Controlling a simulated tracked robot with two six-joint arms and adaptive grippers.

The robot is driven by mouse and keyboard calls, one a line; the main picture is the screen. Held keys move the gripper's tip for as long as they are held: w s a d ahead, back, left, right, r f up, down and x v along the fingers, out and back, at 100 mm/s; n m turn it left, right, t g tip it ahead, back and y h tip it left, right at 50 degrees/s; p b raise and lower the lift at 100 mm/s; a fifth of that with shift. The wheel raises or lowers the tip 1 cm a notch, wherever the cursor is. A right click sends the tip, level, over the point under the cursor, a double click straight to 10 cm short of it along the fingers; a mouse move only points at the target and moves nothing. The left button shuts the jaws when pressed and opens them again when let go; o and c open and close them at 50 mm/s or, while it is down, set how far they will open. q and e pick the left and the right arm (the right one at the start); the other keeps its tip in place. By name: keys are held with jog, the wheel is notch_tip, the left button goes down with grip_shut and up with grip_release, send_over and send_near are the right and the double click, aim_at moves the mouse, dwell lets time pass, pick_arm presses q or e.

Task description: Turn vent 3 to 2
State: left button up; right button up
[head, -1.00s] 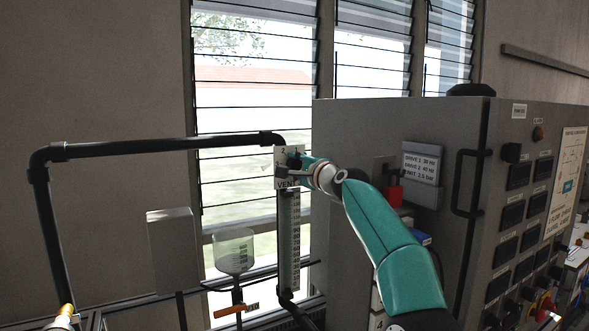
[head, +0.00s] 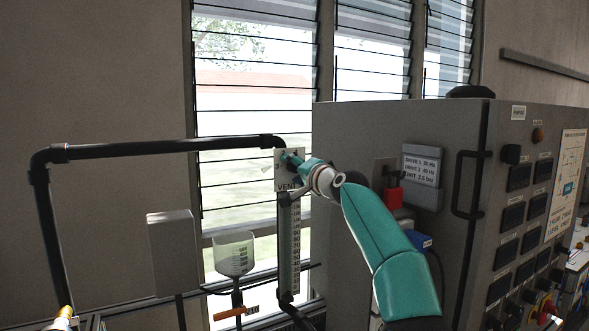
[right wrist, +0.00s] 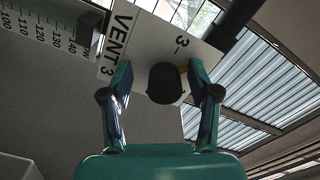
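The vent 3 plate (head: 290,184) is a white square at the top of a scaled sight tube, at the end of a black pipe. In the right wrist view the plate (right wrist: 121,50) reads VENT 3, with a 3 mark above the dark round knob (right wrist: 165,84). A small yellowish bit shows at the knob's right edge. My right gripper (right wrist: 160,68) is open, with one finger on each side of the knob and a visible gap on both sides. In the head view this gripper (head: 288,159) covers the knob and part of the plate. My left gripper is not in view.
A grey cabinet (head: 350,140) stands close to the right of the plate. A red plug (head: 393,197) and a label box (head: 422,170) are on its side. The sight tube (head: 289,245) and a clear funnel (head: 234,252) are below. Louvred windows are behind.

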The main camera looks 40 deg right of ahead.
jog(key=shift+s+r, duration=0.15)
jog(key=b+v, duration=0.5)
jog(key=v, duration=0.2)
jog(key=shift+b, duration=0.35)
jog(key=shift+s, duration=0.1)
